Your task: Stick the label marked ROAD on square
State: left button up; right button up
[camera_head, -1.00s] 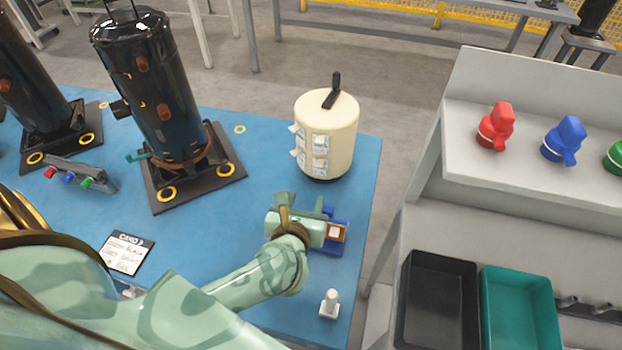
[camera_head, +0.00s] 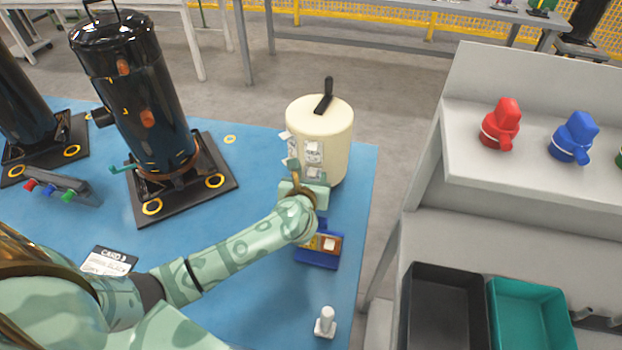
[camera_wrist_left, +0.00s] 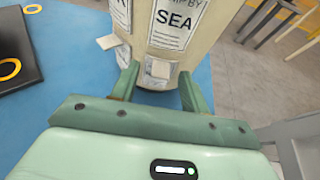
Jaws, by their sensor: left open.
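A cream drum (camera_head: 335,150) with a black handle stands at the right of the blue table and carries several white labels (camera_head: 313,152) on its side. In the left wrist view a label (camera_wrist_left: 172,30) on the drum (camera_wrist_left: 215,30) reads SEA. I cannot read ROAD on any label, and I cannot make out the square. My left gripper (camera_wrist_left: 160,80) is open at the lower part of the drum, with a small white tab (camera_wrist_left: 157,68) between its fingers. In the head view my left arm partly hides the drum's lower front. My right gripper is not in view.
A blue holder (camera_head: 316,259) with a white-topped block lies just in front of the drum. A white knobbed piece (camera_head: 325,322) stands near it. A grey bench with bins (camera_head: 444,310) is at right.

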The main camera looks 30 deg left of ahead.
pick_arm(q)
grip_shut()
jog(key=c, duration=0.8)
grip_release()
grip_shut()
jog(key=s+d+p, duration=0.2)
jog(key=s, duration=0.3)
jog(key=shift+s, duration=0.35)
